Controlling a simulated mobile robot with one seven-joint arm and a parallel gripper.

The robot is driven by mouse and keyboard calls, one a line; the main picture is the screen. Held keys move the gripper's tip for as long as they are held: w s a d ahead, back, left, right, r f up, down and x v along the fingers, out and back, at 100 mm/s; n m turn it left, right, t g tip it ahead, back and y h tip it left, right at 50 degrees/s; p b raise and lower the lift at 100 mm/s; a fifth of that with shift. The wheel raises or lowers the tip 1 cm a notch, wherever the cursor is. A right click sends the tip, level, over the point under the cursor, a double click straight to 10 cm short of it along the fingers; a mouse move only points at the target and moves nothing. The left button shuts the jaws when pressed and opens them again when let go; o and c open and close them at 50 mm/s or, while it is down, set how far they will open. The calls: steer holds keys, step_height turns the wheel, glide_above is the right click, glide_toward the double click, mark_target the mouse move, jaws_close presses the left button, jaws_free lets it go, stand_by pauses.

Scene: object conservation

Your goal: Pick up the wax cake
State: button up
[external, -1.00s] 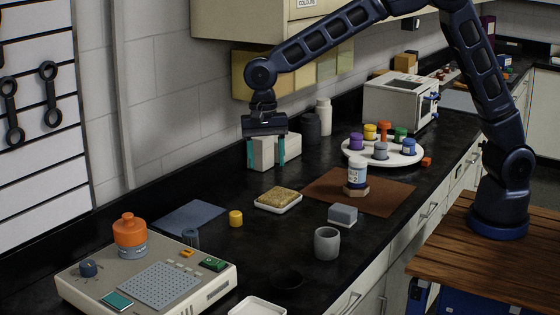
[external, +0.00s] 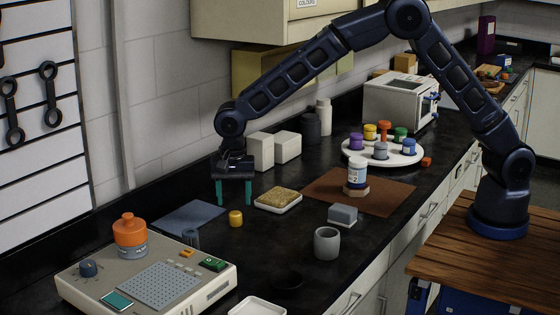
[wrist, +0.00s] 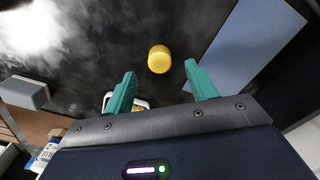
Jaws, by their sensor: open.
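The wax cake appears to be the small yellow cylinder (external: 236,217), standing on the black bench between the blue-grey mat and the tan sponge dish. It also shows in the wrist view (wrist: 159,59), upper middle, ahead of the gap between my fingertips. My gripper (external: 234,199) points down with its two teal fingers apart and nothing between them. In the external view it is above and slightly behind the yellow cylinder, not touching it. The fingers also show in the wrist view (wrist: 161,72).
A blue-grey mat (external: 190,217) lies left of the cylinder. A white dish (external: 279,209) with a tan sponge is to its right. A beige device (external: 210,289) with an orange-topped bottle (external: 130,236) stands in front left. A grey cup (external: 327,243) is at right. White boxes (external: 260,150) stand behind.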

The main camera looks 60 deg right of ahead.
mark_target(235, 213)
steer(key=shift+d+f, duration=0.15)
steer(key=shift+f, duration=1.35)
steer(key=shift+d+f, duration=0.1)
steer(key=shift+f, duration=1.35)
steer(key=shift+c, duration=0.5)
steer(key=c, duration=1)
